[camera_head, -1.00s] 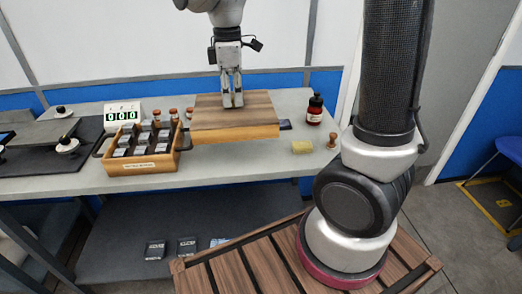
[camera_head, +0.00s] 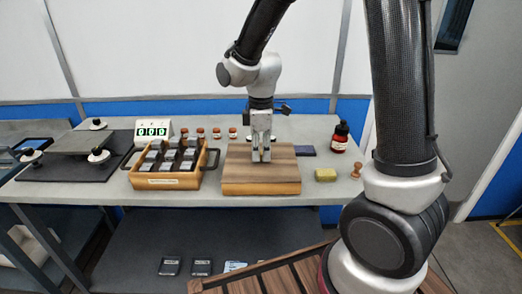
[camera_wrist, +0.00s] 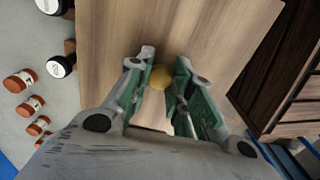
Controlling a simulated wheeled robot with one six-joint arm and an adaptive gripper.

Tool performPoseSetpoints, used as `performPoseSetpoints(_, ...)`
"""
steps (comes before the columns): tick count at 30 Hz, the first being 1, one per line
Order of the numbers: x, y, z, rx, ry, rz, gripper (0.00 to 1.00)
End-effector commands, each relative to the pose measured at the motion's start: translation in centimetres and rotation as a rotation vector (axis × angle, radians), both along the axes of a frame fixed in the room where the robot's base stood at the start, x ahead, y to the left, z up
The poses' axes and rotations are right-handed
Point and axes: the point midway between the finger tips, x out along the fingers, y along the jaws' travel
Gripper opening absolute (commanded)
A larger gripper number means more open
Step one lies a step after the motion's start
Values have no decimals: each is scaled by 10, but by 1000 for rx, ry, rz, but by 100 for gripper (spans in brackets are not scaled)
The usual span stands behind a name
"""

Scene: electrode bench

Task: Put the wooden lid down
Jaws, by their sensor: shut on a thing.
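The wooden lid (camera_head: 284,171) is a brown board with a lighter front edge, level, right of the wooden tray in the head view. It lies on the bench or just above it; I cannot tell whether it touches. The lid (camera_wrist: 165,25) also fills the middle of the wrist view. My gripper (camera_head: 261,157) points down over the lid's middle. In the wrist view its fingers (camera_wrist: 164,68) are shut on the lid's small yellow knob (camera_wrist: 160,79).
A wooden tray (camera_head: 162,183) with dark compartments stands left of the lid on the grey bench (camera_head: 95,185). A counter (camera_head: 153,129) and several small bottles (camera_head: 216,132) stand behind. A dark bottle (camera_head: 341,137), yellow sponge (camera_head: 326,175) and wooden stamp (camera_head: 357,171) stand to the right.

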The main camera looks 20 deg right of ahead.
Motion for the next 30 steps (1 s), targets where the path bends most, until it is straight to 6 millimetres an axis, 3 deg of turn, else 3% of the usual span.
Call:
performPoseSetpoints(12, 0, 0, -12, -1, 1, 0, 0)
performPoseSetpoints(13, 0, 0, -12, 0, 1, 0, 25)
performPoseSetpoints(16, 0, 0, -11, 0, 0, 0, 43)
performPoseSetpoints(26, 0, 0, -9, 0, -1, 0, 43)
performPoseSetpoints(30, 1, 0, 5, 2, -4, 0, 43)
